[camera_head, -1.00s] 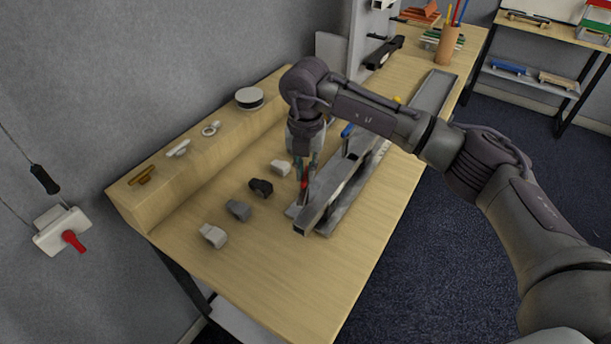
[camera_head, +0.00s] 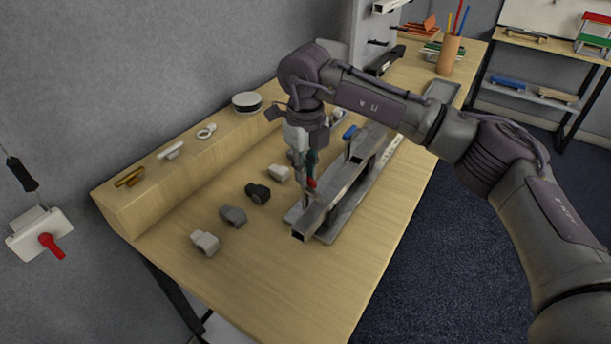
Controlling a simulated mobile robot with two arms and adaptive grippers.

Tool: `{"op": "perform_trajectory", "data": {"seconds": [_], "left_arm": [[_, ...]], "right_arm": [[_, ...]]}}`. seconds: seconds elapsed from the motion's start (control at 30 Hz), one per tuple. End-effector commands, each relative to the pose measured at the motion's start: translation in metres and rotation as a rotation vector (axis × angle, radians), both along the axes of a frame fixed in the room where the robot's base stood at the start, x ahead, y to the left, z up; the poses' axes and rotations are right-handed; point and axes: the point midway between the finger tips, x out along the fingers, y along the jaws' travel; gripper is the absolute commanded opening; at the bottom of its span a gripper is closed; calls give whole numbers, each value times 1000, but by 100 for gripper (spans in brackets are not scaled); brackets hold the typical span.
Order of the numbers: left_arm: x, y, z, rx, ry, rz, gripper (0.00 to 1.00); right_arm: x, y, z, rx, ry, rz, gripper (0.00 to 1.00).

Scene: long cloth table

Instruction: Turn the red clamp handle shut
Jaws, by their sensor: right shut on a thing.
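The red clamp handle (camera_head: 311,183) shows as a small red piece beside the grey metal bar of the fixture (camera_head: 331,194) on the table. My right gripper (camera_head: 309,178) points down at the bar's near left side and is shut on the red handle. Its fingers hide most of the handle, so its exact angle is hard to tell. A blue handle (camera_head: 350,132) shows farther along the fixture. My left gripper is out of view.
Several small grey and black blocks (camera_head: 233,216) lie left of the fixture. A raised wooden ledge (camera_head: 150,205) along the wall carries small fittings and a round white-topped item (camera_head: 246,102). The wooden table (camera_head: 262,275) is clear at its near end.

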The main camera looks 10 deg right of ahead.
Motion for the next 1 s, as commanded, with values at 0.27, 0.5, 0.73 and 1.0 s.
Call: {"op": "perform_trajectory", "data": {"seconds": [0.27, 0.5, 0.73, 1.0], "left_arm": [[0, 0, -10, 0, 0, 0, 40], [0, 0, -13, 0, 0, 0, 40], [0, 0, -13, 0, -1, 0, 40], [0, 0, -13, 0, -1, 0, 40]], "right_arm": [[1, 0, 0, 0, -4, 176, 0], [1, 0, 1, 1, -3, 254, 0], [1, 0, 1, 1, -3, 277, 0], [1, 0, 1, 1, -3, 279, 0]]}}
